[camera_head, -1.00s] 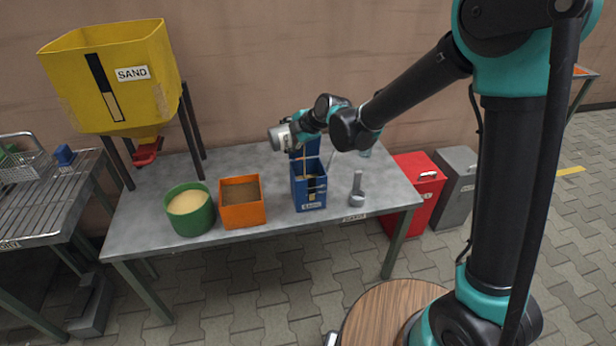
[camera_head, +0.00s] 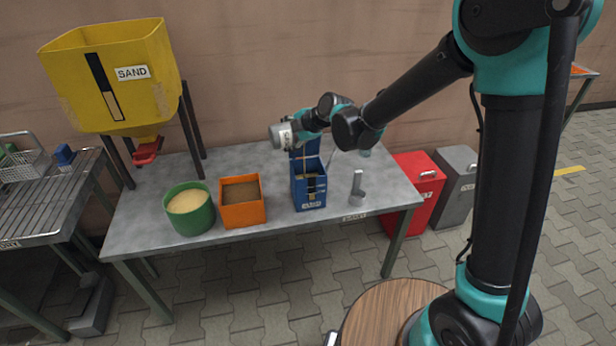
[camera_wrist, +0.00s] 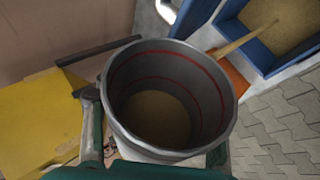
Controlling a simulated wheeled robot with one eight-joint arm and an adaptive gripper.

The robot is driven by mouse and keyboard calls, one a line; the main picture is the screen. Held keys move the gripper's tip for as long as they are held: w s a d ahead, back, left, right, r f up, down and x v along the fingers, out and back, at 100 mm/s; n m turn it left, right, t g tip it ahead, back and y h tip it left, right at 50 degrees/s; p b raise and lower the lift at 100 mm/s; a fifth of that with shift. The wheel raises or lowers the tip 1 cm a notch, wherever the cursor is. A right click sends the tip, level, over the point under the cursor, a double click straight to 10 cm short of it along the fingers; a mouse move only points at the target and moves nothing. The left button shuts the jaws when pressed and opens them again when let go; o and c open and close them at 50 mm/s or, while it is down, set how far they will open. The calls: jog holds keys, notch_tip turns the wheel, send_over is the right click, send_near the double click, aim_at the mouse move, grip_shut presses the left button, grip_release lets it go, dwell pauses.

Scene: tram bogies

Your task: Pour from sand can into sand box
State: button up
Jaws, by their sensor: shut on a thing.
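My gripper (camera_head: 303,127) is shut on the grey sand can (camera_head: 283,135) and holds it above the back of the table. In the wrist view the can (camera_wrist: 205,85) has red rings inside and tan sand at its bottom, between my teal fingers. The blue sand box (camera_head: 309,197) stands on the table below and just right of the can, with its lid (camera_head: 304,149) raised behind. The box (camera_wrist: 262,58) also shows at upper right in the wrist view, with sand inside. A thin tan streak (camera_wrist: 240,40) runs between the can's rim and the box.
An orange box (camera_head: 242,215) with brown contents and a green tub (camera_head: 190,222) of sand stand left of the blue box. A small grey object (camera_head: 357,188) stands to its right. A yellow sand hopper (camera_head: 145,95) is at the back left. The table front (camera_head: 270,234) is clear.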

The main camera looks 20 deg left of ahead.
jog(key=shift+o, duration=0.2)
jog(key=shift+s+a+f+n+t+h, duration=0.2)
jog(key=shift+f+n+t+h, duration=0.2)
jog(key=shift+f+t+h, duration=0.25)
jog(key=shift+s+a+f+h, duration=0.1)
jog(key=shift+a+f+h, duration=0.05)
jog(key=shift+h, duration=0.2)
jog(key=shift+s, duration=0.1)
